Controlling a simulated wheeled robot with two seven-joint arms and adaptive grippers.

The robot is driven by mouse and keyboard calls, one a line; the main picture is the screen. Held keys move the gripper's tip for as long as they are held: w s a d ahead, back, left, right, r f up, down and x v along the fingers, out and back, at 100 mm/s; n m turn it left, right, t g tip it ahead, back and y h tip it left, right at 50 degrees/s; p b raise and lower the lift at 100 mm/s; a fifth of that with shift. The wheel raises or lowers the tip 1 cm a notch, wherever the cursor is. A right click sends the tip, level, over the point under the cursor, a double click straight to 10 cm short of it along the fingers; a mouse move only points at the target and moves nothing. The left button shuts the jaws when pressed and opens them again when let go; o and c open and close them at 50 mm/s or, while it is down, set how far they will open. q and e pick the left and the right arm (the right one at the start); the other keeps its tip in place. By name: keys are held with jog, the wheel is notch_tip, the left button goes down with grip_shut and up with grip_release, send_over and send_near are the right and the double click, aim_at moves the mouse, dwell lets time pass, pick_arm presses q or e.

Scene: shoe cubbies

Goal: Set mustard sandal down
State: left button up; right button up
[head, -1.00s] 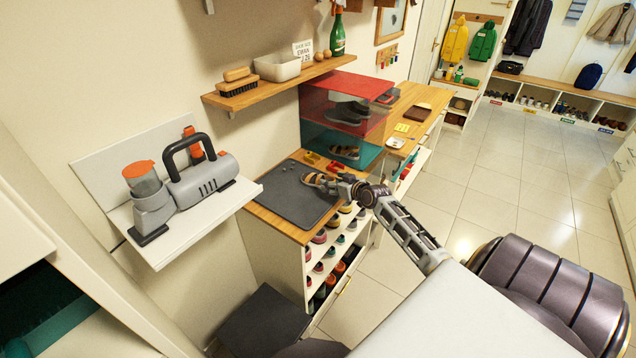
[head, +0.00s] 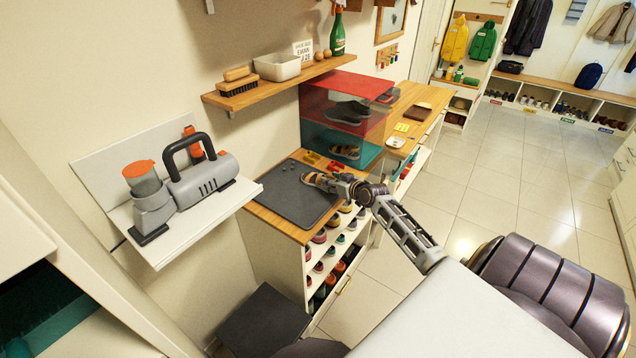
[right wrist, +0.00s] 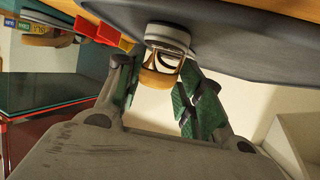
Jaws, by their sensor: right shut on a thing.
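The mustard sandal (head: 316,179) is at the right part of the dark grey mat (head: 285,196) on the wooden counter. It also shows in the right wrist view (right wrist: 163,62), with a mustard strap and a pale sole against the mat (right wrist: 235,40). I cannot tell whether its full weight rests on the mat. My right gripper (head: 334,182) reaches in from the right and is shut on the sandal's near end. Its green-padded fingers (right wrist: 160,92) stand on either side of the sandal in the right wrist view. My left gripper is not in view.
A red-topped clear box (head: 345,88) with shoes stands behind the mat. Cubbies with shoes (head: 333,250) are below the counter. A wall shelf (head: 270,87) hangs above. The mat's left part is mostly clear.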

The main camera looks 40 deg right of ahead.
jog(key=shift+c, duration=1.1)
jog(key=shift+r, duration=0.15)
jog(key=shift+r, duration=4.9)
